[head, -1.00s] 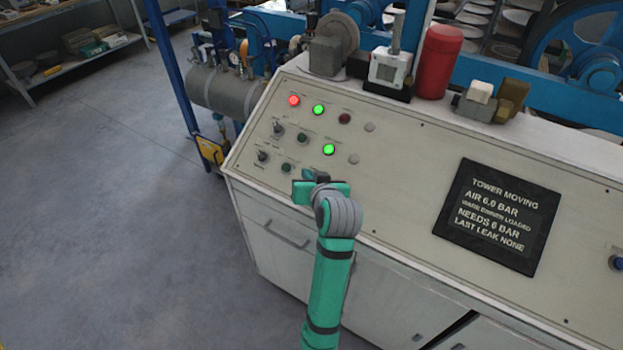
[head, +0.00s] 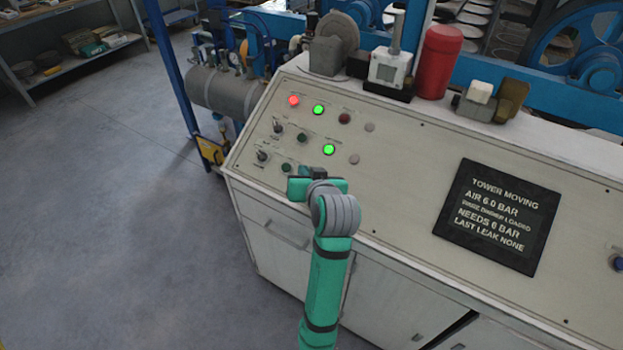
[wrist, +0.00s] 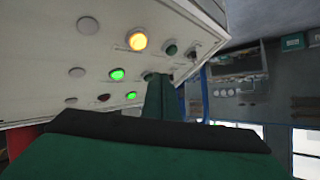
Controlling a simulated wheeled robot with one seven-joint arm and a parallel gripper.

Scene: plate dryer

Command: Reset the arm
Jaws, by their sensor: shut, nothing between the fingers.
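My gripper (head: 305,172) is at the end of my teal arm, over the front left part of the sloped control panel (head: 400,165). In the head view its fingers are largely hidden behind my wrist. The wrist view shows the fingers (wrist: 160,97) together and empty, pointing towards the panel's buttons. A lit yellow lamp (wrist: 137,41) shows there. In the head view, a red lamp (head: 293,100), an upper green lamp (head: 318,109) and a lower green lamp (head: 329,149) are lit. I cannot tell whether the fingers touch the panel.
A dark display (head: 497,217) reads "TOWER MOVING" and "AIR 6.0 BAR". Two toggle switches (head: 262,155) are near the gripper. The floor at left is clear.

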